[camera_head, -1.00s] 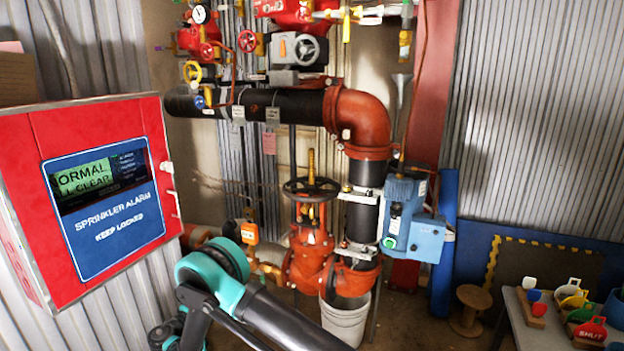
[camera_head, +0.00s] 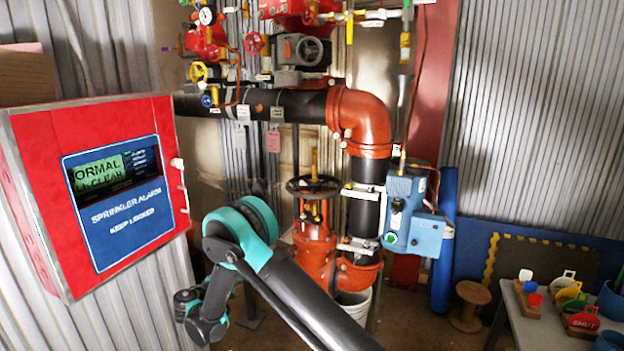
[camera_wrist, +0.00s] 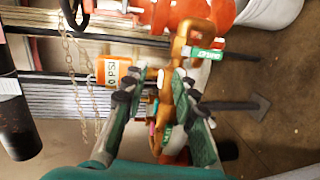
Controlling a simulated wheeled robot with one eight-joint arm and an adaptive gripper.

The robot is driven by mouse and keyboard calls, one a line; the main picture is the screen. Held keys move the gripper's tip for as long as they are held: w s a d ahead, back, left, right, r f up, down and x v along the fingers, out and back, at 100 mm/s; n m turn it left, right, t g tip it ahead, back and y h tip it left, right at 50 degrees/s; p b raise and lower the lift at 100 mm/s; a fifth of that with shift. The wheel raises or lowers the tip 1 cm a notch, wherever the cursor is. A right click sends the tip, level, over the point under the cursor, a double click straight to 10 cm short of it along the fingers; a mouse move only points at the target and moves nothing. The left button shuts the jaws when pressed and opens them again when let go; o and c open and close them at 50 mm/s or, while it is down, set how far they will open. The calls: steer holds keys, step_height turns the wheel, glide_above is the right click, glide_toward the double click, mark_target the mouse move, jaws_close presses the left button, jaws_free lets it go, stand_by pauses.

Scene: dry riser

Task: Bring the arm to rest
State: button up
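My arm shows in the head view, with its teal and dark elbow in front of the red riser valve (camera_head: 315,250) and its forearm bending down toward the lower left. The fingers are not clearly visible there. In the wrist view my gripper (camera_wrist: 160,88) has its two dark-padded teal fingers spread apart, with a gap between them. An orange-brown valve fitting (camera_wrist: 194,38) with a green tag lies beyond the fingertips, and part of it shows through the gap. I see nothing held. Whether the fingers touch the fitting cannot be told.
A red sprinkler alarm cabinet (camera_head: 52,190) stands close left of the arm. The riser pipe (camera_head: 363,215), blue box (camera_head: 426,236) and white bucket (camera_head: 354,303) are behind it. A table (camera_head: 520,318) with coloured tags is at right. An orange PSI tag (camera_wrist: 113,75) hangs near the fingers.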

steer(key=s+d+r+m+g+y, duration=0.1)
steer(key=s+d+r+m+g, duration=0.25)
steer(key=d, duration=1.15)
steer(key=w+d+r+m+g+y, duration=0.15)
steer(key=d+r+g, duration=0.35)
steer(key=d, duration=1.1)
steer(key=s+d+r+m+g+y, duration=0.1)
steer(key=s+d+m+y, duration=0.15)
steer(key=s+d, duration=0.9)
steer(key=s+d+f+m+y, duration=0.1)
steer(key=s+m, duration=0.1)
steer(key=s, duration=0.6)
steer(key=s+f+m+y, duration=0.1)
steer(key=s+m, duration=0.1)
steer(key=s, duration=0.7)
steer(key=shift+s+d+f+y, duration=0.25)
steer(key=shift+d+f+y, duration=0.05)
steer(key=shift+d+f, duration=0.05)
